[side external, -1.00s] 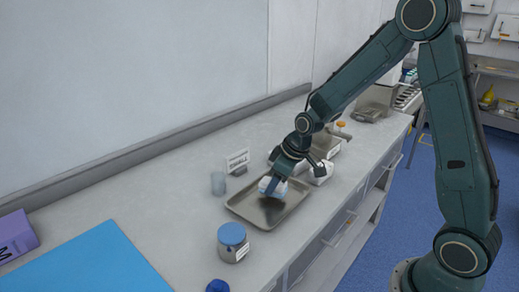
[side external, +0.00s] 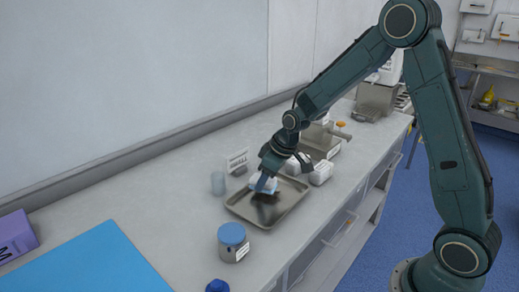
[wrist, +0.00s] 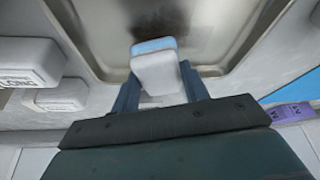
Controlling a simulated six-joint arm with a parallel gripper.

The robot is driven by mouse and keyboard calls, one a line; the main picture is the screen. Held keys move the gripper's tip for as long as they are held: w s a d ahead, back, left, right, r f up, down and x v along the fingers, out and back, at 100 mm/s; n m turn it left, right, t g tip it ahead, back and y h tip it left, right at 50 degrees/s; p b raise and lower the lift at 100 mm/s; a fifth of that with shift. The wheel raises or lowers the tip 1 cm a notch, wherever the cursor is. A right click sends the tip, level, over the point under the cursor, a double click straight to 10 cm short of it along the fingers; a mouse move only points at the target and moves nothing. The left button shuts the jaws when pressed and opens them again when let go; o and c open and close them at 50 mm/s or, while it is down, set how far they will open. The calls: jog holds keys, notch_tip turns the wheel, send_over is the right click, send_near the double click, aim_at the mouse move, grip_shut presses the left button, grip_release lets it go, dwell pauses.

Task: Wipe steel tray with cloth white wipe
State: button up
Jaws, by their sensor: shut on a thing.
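The steel tray (side external: 246,209) lies flat on the counter in the side view, and part of its floor and rim (wrist: 215,71) shows in the wrist view. My gripper (side external: 265,184) is over the tray, pointing down. It is shut on the white wipe (wrist: 156,72), a white block with a light blue face. The wipe also shows in the side view (side external: 257,183), partly hidden by the fingers. A dark smudge (wrist: 165,32) shows on the tray floor just beyond the wipe. I cannot tell whether the wipe touches the tray.
A jar with a blue lid (side external: 232,240) stands in front of the tray. A clear cup (side external: 218,183) and a small sign (side external: 238,160) stand behind it. White labelled containers (side external: 320,173) are close on the right. A blue mat (side external: 90,265) lies at the front left.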

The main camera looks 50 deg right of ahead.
aim_at(272, 188)
jog(key=shift+a, duration=0.15)
jog(key=shift+a, duration=0.6)
jog(key=shift+s, duration=0.15)
jog(key=shift+s+f, duration=0.2)
jog(key=shift+s, duration=1.45)
jog(key=shift+s+d, duration=0.1)
jog(key=shift+s, duration=0.05)
jog(key=shift+s+f, duration=0.2)
jog(key=shift+s, duration=1.45)
jog(key=shift+a+f, duration=0.15)
jog(key=shift+a, duration=0.6)
